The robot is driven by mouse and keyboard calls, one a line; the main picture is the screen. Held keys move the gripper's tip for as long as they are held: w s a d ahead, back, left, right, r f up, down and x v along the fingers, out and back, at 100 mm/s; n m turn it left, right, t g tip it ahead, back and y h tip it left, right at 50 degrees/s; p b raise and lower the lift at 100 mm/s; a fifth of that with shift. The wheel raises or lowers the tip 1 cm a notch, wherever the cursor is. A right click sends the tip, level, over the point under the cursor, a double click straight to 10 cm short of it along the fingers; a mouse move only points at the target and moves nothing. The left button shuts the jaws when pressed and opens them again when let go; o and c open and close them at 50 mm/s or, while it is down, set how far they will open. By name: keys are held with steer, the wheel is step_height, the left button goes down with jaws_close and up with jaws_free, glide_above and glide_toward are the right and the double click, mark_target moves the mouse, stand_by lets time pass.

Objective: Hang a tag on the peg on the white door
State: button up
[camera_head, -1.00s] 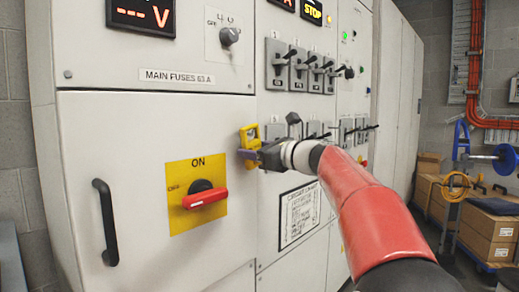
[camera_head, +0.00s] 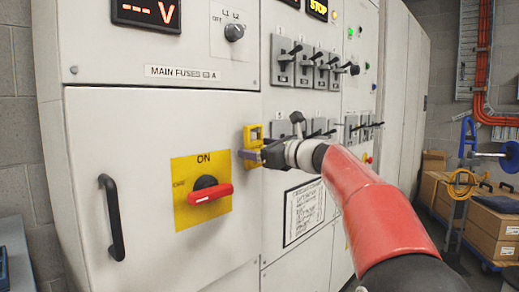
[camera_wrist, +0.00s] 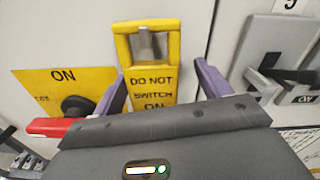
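The yellow tag (camera_head: 254,134) is upright against the white door (camera_head: 130,130), near the door's right edge. In the wrist view the tag (camera_wrist: 152,92) reads "DO NOT SWITCH ON". A grey peg (camera_wrist: 148,46) shows inside the open loop at its top, so the tag appears to hang around the peg. My gripper (camera_wrist: 160,88) has its purple fingers spread, one on each side of the tag. A gap shows at the right finger; the left finger is close to the tag's left edge, and I cannot tell if it touches. In the head view my gripper (camera_head: 249,156) is at the tag's lower part.
A red rotary switch (camera_head: 209,194) on a yellow plate is left of the tag. A black door handle (camera_head: 111,217) is farther left. Black toggle switches (camera_head: 290,128) stick out just right of my gripper. Cardboard boxes (camera_head: 490,233) and a blue trolley stand at the right.

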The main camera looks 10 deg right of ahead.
steer(key=b+v, duration=0.2)
steer(key=v, duration=0.5)
steer(key=s+a+f+n+g+h, duration=0.2)
steer(key=s+a+f+n+g, duration=0.15)
steer(key=s+f+n, duration=0.45)
steer(key=s+a+f+n+g+h, duration=0.3)
steer(key=s+a+f+n, duration=0.2)
steer(key=s+f, duration=0.5)
steer(key=s+d+f+n+h, duration=0.1)
steer(key=s+f+n+h, duration=0.1)
steer(key=s+f+n, duration=0.2)
steer(key=s+d+f+n+g+h, duration=0.1)
steer(key=s+d+f+n, duration=0.1)
steer(key=s+f+n, duration=0.3)
steer(key=s+d+f+n+g+h, duration=0.1)
steer(key=s+f+n+h, duration=0.1)
steer(key=s+f+n, duration=0.2)
steer(key=shift+s+d+f+g+h, duration=0.15)
steer(key=shift+s+d+f, duration=0.05)
steer(key=shift+s+f, duration=0.6)
steer(key=shift+s+d+f+g+h, duration=0.1)
steer(key=shift+s+d+f+h, duration=0.1)
steer(key=shift+s+f, duration=0.65)
steer(key=shift+s+r, duration=0.15)
steer(key=shift+r, duration=0.05)
